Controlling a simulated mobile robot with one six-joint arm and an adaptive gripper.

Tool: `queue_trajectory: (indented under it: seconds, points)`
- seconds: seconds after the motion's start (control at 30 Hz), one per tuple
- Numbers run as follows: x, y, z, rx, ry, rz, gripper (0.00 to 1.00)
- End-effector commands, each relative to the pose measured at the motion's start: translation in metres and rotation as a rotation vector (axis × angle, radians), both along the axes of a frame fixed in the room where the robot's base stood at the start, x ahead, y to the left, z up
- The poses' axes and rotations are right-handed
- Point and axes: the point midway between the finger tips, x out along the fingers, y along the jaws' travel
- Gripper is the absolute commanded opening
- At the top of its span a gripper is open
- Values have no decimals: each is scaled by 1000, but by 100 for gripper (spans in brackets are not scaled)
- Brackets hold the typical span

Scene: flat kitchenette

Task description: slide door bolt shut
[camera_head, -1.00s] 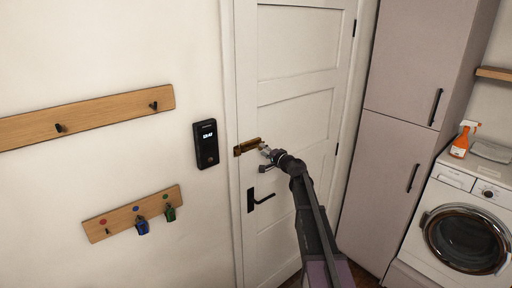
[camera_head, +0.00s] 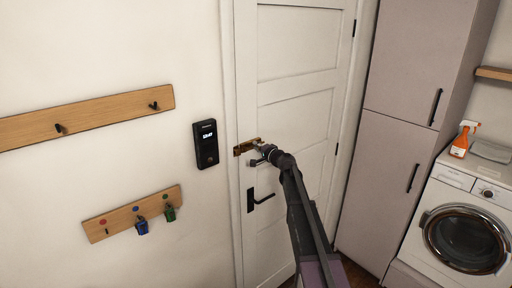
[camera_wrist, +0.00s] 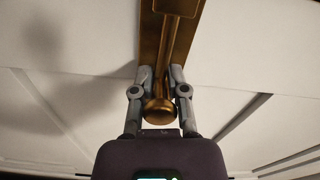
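The brass door bolt (camera_head: 247,146) is mounted across the left edge of the white door (camera_head: 292,105) and its frame, above the black door handle. In the wrist view the bolt's brass plate (camera_wrist: 178,50) runs up the picture, and its round knob (camera_wrist: 158,111) points toward the camera. My gripper (camera_wrist: 160,76) is open, with one grey finger on each side of the knob's stem; a gap shows around the stem. In the head view my gripper (camera_head: 257,161) is at the bolt's lower side. Whether the bolt's rod enters the keep is too small to tell.
The black door handle (camera_head: 262,199) sticks out just below my gripper. A black keypad (camera_head: 206,144), a wooden hook rail (camera_head: 90,116) and a key rack (camera_head: 133,213) are on the wall at left. A tall cabinet (camera_head: 390,150) and a washing machine (camera_head: 465,225) stand at right.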

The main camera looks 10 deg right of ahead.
Motion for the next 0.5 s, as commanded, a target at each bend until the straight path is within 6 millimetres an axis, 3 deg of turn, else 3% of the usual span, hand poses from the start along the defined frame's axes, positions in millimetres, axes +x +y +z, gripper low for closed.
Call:
queue_trajectory:
  seconds: [0.27, 0.5]
  points:
    - [-2, 2, 0, -2, 0, 1, 0]
    - [-18, 29, 0, -3, 0, 2, 0]
